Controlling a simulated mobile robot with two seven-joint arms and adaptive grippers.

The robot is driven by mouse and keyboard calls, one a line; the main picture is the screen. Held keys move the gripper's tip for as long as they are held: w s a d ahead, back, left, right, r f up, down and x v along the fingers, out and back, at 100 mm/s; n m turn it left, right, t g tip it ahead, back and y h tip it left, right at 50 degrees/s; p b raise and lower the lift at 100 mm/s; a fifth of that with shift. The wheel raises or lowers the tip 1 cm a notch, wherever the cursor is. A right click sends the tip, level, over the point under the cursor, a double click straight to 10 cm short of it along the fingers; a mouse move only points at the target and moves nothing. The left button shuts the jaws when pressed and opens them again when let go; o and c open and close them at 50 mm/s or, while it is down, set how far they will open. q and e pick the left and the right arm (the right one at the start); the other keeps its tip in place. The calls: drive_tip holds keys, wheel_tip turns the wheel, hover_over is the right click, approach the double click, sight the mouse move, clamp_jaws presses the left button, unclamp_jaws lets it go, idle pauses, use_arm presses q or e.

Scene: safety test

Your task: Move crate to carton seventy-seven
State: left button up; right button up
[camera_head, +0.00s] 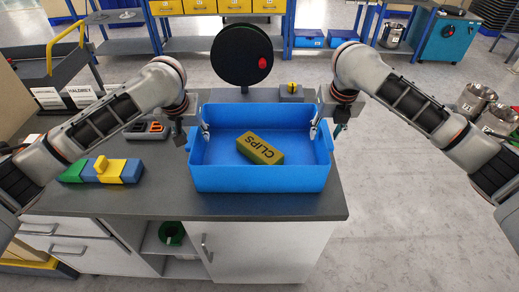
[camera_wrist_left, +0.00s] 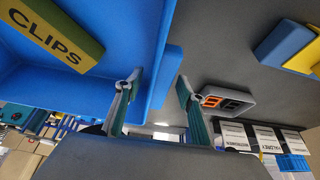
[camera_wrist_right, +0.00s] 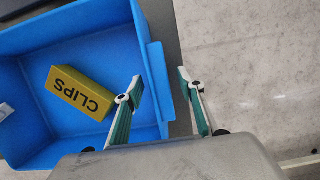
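The blue crate (camera_head: 260,179) stands on the dark countertop, open at the top. A yellow-brown box marked CLIPS (camera_head: 262,149) lies inside it; it also shows in the left wrist view (camera_wrist_left: 50,38) and in the right wrist view (camera_wrist_right: 80,92). My left gripper (camera_head: 191,132) is at the crate's left wall, with one finger inside and one outside. My right gripper (camera_head: 326,127) straddles the right wall the same way. The fingers of both stand apart, with the rim between them; firm contact is not clear. No carton numbered seventy-seven is readable.
Yellow, blue and green blocks (camera_head: 103,170) lie left of the crate. A black disc with a red knob (camera_head: 242,55) stands behind it. Metal containers (camera_head: 475,99) stand at the right. A blue-framed workbench (camera_head: 215,44) is at the back. The floor right of the counter is clear.

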use_arm(q)
clamp_jaws()
use_arm(e)
clamp_jaws()
use_arm(q)
drive_tip(key=shift+r, duration=0.2)
use_arm(e)
drive_tip(key=shift+r, duration=0.15)
